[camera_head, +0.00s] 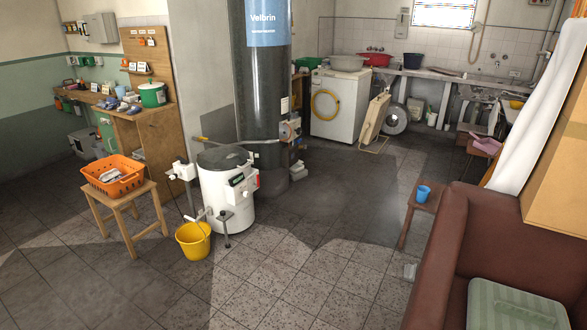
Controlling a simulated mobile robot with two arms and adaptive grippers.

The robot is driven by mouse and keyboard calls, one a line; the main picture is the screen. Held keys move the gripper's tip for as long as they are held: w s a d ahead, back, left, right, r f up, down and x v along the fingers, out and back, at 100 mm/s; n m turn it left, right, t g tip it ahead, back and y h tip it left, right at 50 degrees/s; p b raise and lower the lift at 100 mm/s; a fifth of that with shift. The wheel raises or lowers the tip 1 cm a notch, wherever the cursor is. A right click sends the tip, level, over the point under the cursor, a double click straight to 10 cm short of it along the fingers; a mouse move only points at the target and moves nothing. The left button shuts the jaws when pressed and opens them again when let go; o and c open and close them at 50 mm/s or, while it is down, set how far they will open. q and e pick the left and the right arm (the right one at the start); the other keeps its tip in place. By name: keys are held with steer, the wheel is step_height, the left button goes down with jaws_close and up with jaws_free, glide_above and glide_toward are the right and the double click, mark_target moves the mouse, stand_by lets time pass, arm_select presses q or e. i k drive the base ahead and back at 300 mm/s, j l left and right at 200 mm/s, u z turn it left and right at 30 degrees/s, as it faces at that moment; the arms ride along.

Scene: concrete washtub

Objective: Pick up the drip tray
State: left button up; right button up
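A pale green, ribbed, flat piece (512,308) lies on the seat of the brown sofa at the bottom right and is cut off by the frame's lower edge. No other thing in the head view is clearly a drip tray. Neither of my grippers shows in this view.
A white drum-shaped machine (223,190) stands mid-floor with a yellow bucket (193,241) beside it. An orange basket (113,174) sits on a wooden stool. The brown sofa (433,262) and a blue cup (424,193) are right. Tiled floor between is mostly clear.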

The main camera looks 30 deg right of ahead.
mark_target(298, 167)
steer(key=i, duration=0.5)
steer(key=i+l+z, duration=0.1)
steer(key=i+z, duration=0.35)
steer(key=i+j+z, duration=0.1)
steer(key=i+z, duration=0.4)
steer(key=i+j+z, duration=0.3)
steer(key=i+z, duration=0.15)
steer(key=i, duration=0.15)
steer(key=i+l+z, duration=0.25)
steer(key=i, duration=0.7)
steer(key=i+z, duration=0.3)
steer(key=i, duration=0.7)
steer(key=i+j, duration=0.1)
steer(key=i, duration=0.55)
steer(key=i+j, duration=0.1)
steer(key=i, duration=0.55)
steer(key=i+j, duration=0.1)
steer(key=i, duration=0.5)
steer(key=i+l+z, duration=0.15)
steer(key=i, duration=0.4)
steer(key=i+l+z, duration=0.1)
steer(key=i+l, duration=0.15)
steer(key=i, duration=0.35)
